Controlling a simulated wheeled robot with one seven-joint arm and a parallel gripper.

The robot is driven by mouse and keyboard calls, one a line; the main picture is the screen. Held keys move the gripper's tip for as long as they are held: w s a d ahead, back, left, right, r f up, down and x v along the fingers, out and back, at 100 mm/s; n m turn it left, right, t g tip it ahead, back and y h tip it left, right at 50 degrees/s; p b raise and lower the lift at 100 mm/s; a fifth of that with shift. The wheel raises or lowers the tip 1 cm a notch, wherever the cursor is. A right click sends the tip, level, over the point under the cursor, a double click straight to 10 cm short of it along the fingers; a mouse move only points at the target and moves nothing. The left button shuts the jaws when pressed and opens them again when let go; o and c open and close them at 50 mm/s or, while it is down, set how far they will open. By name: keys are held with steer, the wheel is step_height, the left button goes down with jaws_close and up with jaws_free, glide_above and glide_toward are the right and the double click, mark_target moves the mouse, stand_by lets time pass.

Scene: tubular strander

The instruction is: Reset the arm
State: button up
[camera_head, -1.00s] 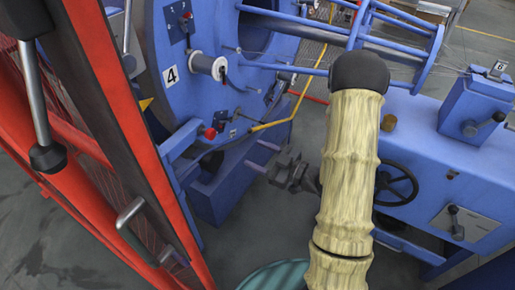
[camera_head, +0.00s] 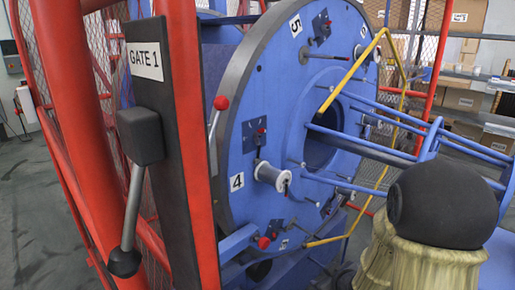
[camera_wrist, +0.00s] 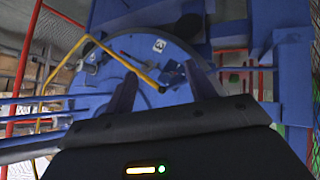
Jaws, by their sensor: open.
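My arm shows at the bottom right of the head view as a cream ribbed sleeve (camera_head: 420,265) with a round black joint (camera_head: 443,205) on top. My gripper is out of the head view. In the wrist view my gripper (camera_wrist: 164,78) is open, its two dark fingers apart with nothing between them. Beyond the fingers is the blue strander disc (camera_wrist: 150,55), which the wrist view shows rotated. The same disc (camera_head: 255,105) fills the middle of the head view. A white spool (camera_head: 268,174) sits on it next to the number 4.
A red gate frame (camera_head: 178,60) labelled GATE 1, with a grey lever handle (camera_head: 132,215), stands close at the left. A yellow bar (camera_head: 352,72) crosses before the disc. Blue rods (camera_head: 375,148) run right from its centre. Shelves with boxes (camera_head: 464,98) stand behind.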

steer(key=s+a+r+m+g+h+p, duration=0.1)
steer(key=s+a+r+m+g, duration=0.15)
steer(key=s, duration=0.45)
steer(key=s+a+r+m+g+h, duration=0.1)
steer(key=s+r+m+g, duration=0.1)
steer(key=s+m+g, duration=0.35)
step_height(320, 180, up, 23)
steer(key=s+n+t+p, duration=0.1)
steer(key=p, duration=2.2)
steer(key=shift+s+n+t, duration=0.3)
steer(key=shift+d+f, duration=0.1)
